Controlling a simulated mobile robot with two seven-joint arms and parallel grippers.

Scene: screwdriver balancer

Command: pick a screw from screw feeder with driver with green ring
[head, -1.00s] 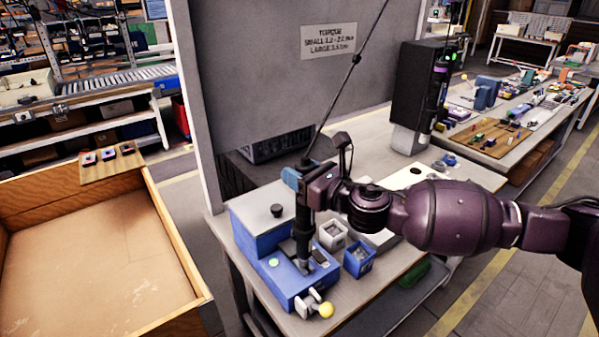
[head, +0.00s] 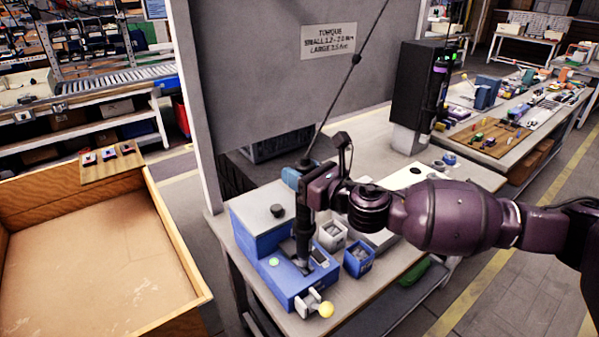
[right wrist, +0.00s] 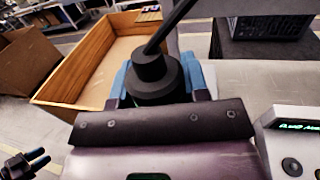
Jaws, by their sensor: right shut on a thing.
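My right gripper (head: 298,178) is shut on a black driver (head: 304,228), held upright, with a cable rising from its top. In the right wrist view the driver's round black top (right wrist: 154,82) sits between the blue fingers. A thin green sliver shows there beside it; the ring itself is mostly hidden. The driver's lower end is at the blue screw feeder (head: 258,232), over its front part. I cannot tell whether the tip touches, or see any screw on it.
A grey bin (head: 332,236) and a blue bin (head: 359,262) stand right of the feeder. A grey panel (head: 270,75) stands behind. A black unit (head: 420,85) stands on the bench at the back right.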

